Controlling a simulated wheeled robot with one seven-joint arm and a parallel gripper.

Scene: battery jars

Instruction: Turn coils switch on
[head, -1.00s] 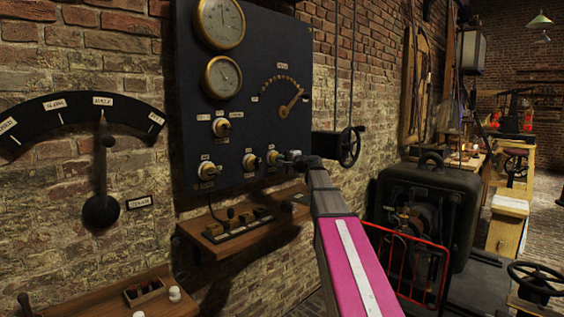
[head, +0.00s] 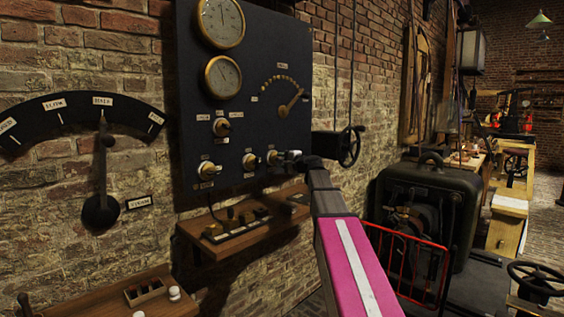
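A dark switch panel (head: 235,100) hangs on the brick wall. It carries several brass rotary switches with small white labels too small to read, so I cannot tell which is the coils switch. One switch (head: 221,127) sits higher; a lower row has a left switch (head: 208,170), a middle switch (head: 250,161) and a right switch (head: 273,158). My gripper (head: 291,155) is at the panel's lower right, close beside the right switch. Its fingers are small and partly hidden by my wrist; I cannot tell whether they touch or grip a knob.
Two round gauges (head: 222,77) and a dial lever (head: 291,103) are higher on the panel. A wooden shelf (head: 240,235) juts out below it. A black handwheel (head: 349,146), a dark machine (head: 430,205) and a red rail (head: 437,265) stand to the right.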

